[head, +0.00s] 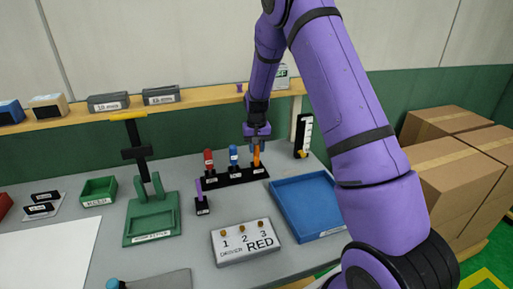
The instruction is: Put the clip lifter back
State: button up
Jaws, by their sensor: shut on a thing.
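My gripper (257,135) points down over the right end of a black tool rack (238,178) and is shut on an orange-handled tool (256,156). The orange tool is upright at the rack's right slot; I cannot tell whether it is fully seated. A red-handled tool (209,160) and a blue-handled tool (234,155) stand upright in the same rack, to the left. The rack labels are too small to read, so I cannot confirm by name which tool is the clip lifter. The orange tool's top is hidden by my gripper.
A purple piece (199,188) stands in a small black holder in front of the rack. A blue tray (309,206) and a grey numbered block (245,241) lie nearer. A green stand (152,218) is left. A shelf (205,99) runs behind; boxes (440,170) stand right.

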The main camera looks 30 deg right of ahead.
jog(key=shift+f, duration=0.15)
jog(key=o, duration=1)
